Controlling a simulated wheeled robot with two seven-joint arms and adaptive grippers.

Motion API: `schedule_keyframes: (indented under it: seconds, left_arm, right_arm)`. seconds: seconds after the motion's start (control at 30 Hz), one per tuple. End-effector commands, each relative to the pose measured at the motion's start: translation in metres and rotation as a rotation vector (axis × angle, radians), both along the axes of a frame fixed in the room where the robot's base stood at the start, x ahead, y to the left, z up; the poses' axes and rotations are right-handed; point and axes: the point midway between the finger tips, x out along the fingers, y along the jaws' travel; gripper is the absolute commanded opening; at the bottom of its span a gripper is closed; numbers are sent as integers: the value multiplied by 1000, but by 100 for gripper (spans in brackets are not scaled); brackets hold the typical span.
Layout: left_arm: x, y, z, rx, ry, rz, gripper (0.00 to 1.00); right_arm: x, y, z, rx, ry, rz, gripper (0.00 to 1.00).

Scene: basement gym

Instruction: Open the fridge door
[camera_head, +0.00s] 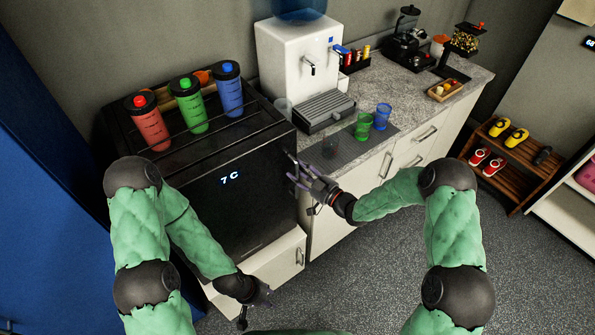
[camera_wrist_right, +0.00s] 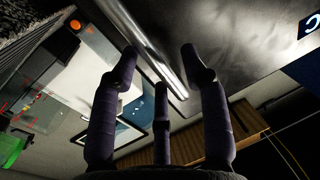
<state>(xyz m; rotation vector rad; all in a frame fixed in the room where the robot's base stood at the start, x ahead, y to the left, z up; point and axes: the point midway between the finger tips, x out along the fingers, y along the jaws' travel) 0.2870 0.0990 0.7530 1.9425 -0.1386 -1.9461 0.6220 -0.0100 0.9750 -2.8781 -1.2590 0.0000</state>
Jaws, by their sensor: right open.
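The fridge (camera_head: 225,205) is a black cabinet with a lit "7 C" display on its front door, which is shut. In the right wrist view its dark door (camera_wrist_right: 235,40) fills the upper right, with a shiny metal bar handle (camera_wrist_right: 150,45) running along it. My right gripper (camera_head: 299,172) is at the right edge of the door; in the wrist view its open fingers (camera_wrist_right: 163,72) are spread to either side of the bar, with nothing held. Contact cannot be told. My left gripper (camera_head: 257,303) hangs low in front of the white base cabinet, its fingers too small to read.
Red (camera_head: 148,122), green (camera_head: 189,104) and blue (camera_head: 228,90) bottles stand on the fridge. A white water dispenser (camera_head: 290,55) and cups stand on the counter (camera_head: 450,100) to the right. A shoe rack (camera_head: 520,180) is farther right. The grey floor (camera_head: 390,285) is open in front.

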Motion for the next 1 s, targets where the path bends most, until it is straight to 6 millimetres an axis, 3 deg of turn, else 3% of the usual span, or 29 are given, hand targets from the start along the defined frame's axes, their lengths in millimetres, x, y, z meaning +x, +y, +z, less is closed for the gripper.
schedule_keyframes:
  seconds: [0.4, 0.43, 0.6, 1.0]
  left_arm:
    - [0, 0, 0, 0, 0, 0, 40]
    - [0, 0, 0, 0, 0, 0, 40]
    - [0, 0, 0, 0, 0, 0, 40]
    - [0, 0, -3, 0, 0, 0, 40]
  right_arm:
    - [6, 7, 0, -1, 1, 0, 46]
    - [6, 7, 0, -1, 1, 0, 43]
    - [6, 7, 0, -1, 1, 0, 0]
    - [5, 10, -1, 0, 1, -2, 0]
